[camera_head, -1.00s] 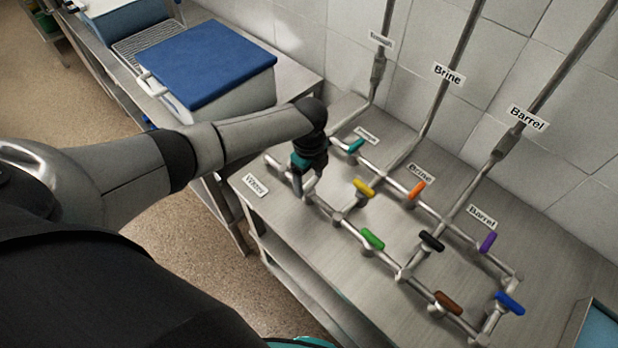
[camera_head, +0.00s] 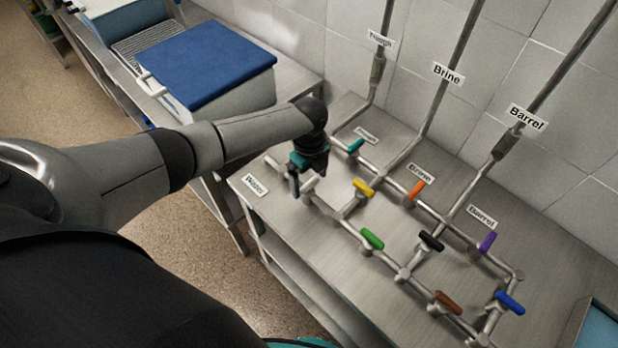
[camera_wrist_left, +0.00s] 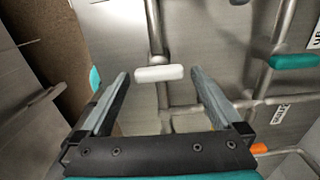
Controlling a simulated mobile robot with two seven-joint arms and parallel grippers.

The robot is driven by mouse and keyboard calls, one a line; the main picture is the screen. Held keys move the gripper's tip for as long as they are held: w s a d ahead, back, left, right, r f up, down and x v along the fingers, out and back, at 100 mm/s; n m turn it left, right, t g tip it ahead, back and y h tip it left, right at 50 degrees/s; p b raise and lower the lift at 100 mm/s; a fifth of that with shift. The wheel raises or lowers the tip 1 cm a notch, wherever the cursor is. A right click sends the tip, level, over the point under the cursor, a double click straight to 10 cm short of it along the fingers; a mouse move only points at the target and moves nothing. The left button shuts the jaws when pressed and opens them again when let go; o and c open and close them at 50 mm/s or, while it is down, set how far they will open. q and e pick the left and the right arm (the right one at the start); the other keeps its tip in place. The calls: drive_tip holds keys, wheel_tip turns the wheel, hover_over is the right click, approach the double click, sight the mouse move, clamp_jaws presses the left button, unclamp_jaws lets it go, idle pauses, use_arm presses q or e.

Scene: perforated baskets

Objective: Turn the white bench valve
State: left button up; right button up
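The white valve handle (camera_head: 309,184) sits on the near left end of the bench pipework, partly hidden by my left gripper in the head view. My left gripper (camera_head: 301,187) points down over it. In the left wrist view the white handle (camera_wrist_left: 160,74) lies crosswise between the tips of my open left gripper (camera_wrist_left: 160,80). A gap shows on each side, wider on the right, and neither finger seems to touch it. The height gap is hard to judge. My right gripper is not in view.
Yellow (camera_head: 364,188), green (camera_head: 373,239), teal (camera_head: 355,146), orange (camera_head: 416,189) and black (camera_head: 431,240) handles stand on the same pipes. A "Water" label (camera_head: 255,185) lies at the bench's left edge. A blue-lidded box (camera_head: 212,60) stands behind left.

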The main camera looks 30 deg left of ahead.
sight(309, 183)
use_arm(q)
wheel_tip(309, 183, up, 15)
drive_tip(key=shift+p, duration=0.3)
idle(0.5)
idle(0.3)
